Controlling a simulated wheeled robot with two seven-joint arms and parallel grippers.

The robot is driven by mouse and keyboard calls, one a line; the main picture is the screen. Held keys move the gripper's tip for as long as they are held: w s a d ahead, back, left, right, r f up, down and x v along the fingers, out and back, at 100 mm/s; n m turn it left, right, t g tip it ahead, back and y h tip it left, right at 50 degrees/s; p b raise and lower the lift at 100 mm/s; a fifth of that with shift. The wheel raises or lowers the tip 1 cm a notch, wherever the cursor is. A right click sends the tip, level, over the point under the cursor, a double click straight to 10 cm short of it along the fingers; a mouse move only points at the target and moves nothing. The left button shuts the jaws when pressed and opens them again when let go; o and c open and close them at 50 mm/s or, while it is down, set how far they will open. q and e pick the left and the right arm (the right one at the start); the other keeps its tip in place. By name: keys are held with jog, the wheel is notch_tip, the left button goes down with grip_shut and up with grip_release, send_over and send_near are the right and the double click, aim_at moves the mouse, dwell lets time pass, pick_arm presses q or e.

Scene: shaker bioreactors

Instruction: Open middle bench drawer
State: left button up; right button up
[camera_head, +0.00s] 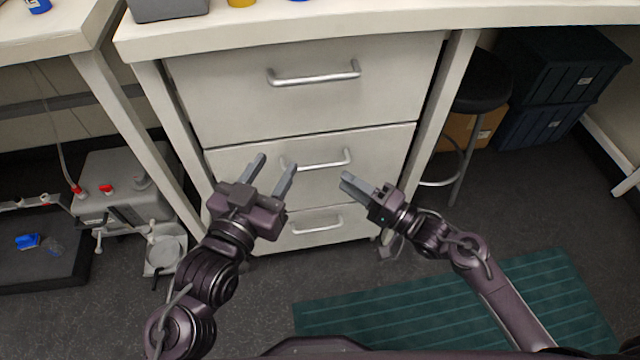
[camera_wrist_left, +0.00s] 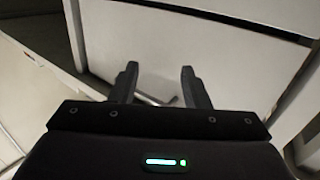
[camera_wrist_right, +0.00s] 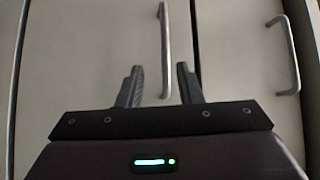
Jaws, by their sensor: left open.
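The middle drawer (camera_head: 375,150) of the white bench is shut, with a horizontal silver bar handle (camera_head: 325,161) across its front. My left gripper (camera_head: 273,166) is open and empty, with its fingers over the left part of that drawer; one fingertip overlaps the handle's left end in the head view. A handle bar shows faintly between the fingers in the left wrist view. My right gripper (camera_head: 346,182) is seen edge-on just below and right of the handle. In the right wrist view its fingers (camera_wrist_right: 159,68) are apart, with a bar handle (camera_wrist_right: 165,45) showing between them; contact cannot be told.
The top drawer (camera_head: 220,95) and bottom drawer (camera_head: 345,225) are shut, each with a bar handle. A black stool (camera_head: 480,80) and dark crates (camera_head: 550,65) stand right. Grey equipment (camera_head: 125,185) stands left. A green mat (camera_head: 450,310) lies on the floor.

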aim_at(320, 165)
jog(key=shift+y, duration=0.3)
jog(key=b+x, duration=0.2)
jog(key=x, duration=0.5)
jog(key=shift+s+a+r, duration=0.1)
jog(key=shift+a+r, duration=0.1)
jog(key=shift+a, duration=0.1)
pick_arm(q)
jog(key=s+a+r+t+h, duration=0.2)
jog(key=r+t, duration=0.6)
jog(key=r, duration=0.7)
jog(key=shift+s+r+h, duration=0.25)
jog(key=shift+s+h, duration=0.35)
jog(key=shift+s, duration=0.05)
pick_arm(e)
jog(key=shift+a+r, duration=0.1)
jog(key=shift+a, duration=0.1)
pick_arm(q)
jog(key=shift+a, duration=0.1)
pick_arm(e)
grip_shut()
